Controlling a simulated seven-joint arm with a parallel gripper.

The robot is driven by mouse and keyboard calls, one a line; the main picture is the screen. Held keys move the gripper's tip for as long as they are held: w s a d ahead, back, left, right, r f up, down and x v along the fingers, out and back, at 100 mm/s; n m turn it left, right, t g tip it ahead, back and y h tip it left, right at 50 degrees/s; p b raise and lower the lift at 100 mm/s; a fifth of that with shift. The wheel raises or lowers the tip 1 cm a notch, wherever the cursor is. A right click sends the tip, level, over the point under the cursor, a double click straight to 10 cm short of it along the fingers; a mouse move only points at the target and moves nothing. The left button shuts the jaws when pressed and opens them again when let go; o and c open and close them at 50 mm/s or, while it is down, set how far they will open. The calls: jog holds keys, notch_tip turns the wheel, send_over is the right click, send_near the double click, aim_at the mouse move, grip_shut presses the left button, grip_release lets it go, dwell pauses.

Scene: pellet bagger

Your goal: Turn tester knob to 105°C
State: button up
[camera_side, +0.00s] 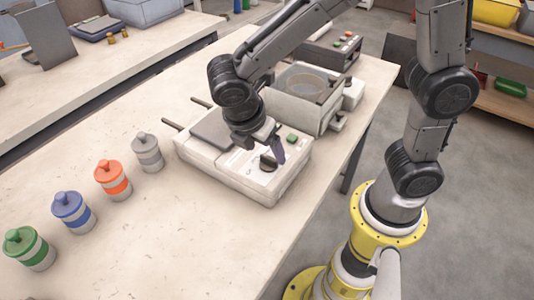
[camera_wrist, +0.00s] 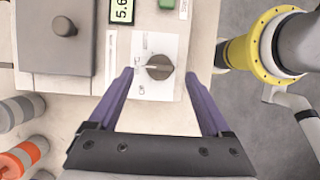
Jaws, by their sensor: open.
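The tester (camera_side: 235,178) is a white box on the table with a grey lid plate (camera_side: 212,134), a green button (camera_side: 292,138) and a dark knob (camera_side: 268,162) on its front panel. In the wrist view the knob (camera_wrist: 159,67) is round with a pale pointer bar aimed left; its dial marks are too small to read. The display (camera_wrist: 122,10) shows "5.6", partly cut off. My gripper (camera_wrist: 160,80) is open, its two purple fingers on either side of the knob with gaps at both sides. In the side view the gripper hangs over the panel.
Jars with grey (camera_side: 147,150), orange (camera_side: 113,178), blue (camera_side: 73,210) and green (camera_side: 28,247) lids stand in a row on the table, left of the tester. A box with a round sieve-like top (camera_side: 304,92) stands right behind the tester. The front table area is clear.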

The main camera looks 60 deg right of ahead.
aim_at(268, 158)
jog(key=shift+x, duration=1.65)
jog(key=shift+r, duration=0.1)
grip_shut()
